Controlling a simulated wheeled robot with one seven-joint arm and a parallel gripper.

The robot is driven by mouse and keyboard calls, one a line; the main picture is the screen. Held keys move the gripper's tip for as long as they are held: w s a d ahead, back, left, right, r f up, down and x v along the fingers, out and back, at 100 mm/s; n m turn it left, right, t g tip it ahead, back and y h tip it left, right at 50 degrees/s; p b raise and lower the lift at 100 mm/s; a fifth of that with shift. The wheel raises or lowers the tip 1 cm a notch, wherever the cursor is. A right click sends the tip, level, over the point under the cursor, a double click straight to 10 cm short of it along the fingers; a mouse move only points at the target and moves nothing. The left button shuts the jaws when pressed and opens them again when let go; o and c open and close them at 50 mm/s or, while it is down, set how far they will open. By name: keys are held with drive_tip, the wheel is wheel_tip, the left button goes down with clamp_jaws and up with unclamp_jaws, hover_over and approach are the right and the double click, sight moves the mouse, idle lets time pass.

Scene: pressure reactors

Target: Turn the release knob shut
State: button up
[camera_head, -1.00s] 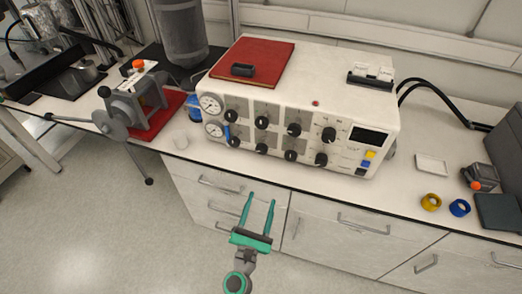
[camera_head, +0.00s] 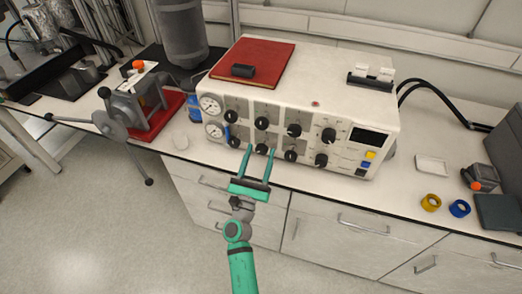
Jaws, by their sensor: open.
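The white control box (camera_head: 350,101) stands on the bench and carries two rows of black knobs on its front. The upper row includes knobs at the left (camera_head: 231,116), middle (camera_head: 262,123) and right (camera_head: 294,130). The lower row includes a left knob (camera_head: 234,142) and a right knob (camera_head: 290,156). I cannot read which one is the release knob. My green gripper (camera_head: 259,149) is open, its fingertips in front of the lower row, one on each side of the lower second knob in the picture. I cannot tell whether they touch it.
Two gauges (camera_head: 210,104) sit at the box's left edge. A grey vise-like device (camera_head: 140,100) with a long handle stands on a red mat at left. A yellow ring (camera_head: 431,202) and a blue ring (camera_head: 460,208) lie at right. Open floor lies before the drawers.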

drive_tip(key=shift+x, duration=0.9)
drive_tip(key=c, duration=1.1)
drive_tip(key=shift+o, duration=0.2)
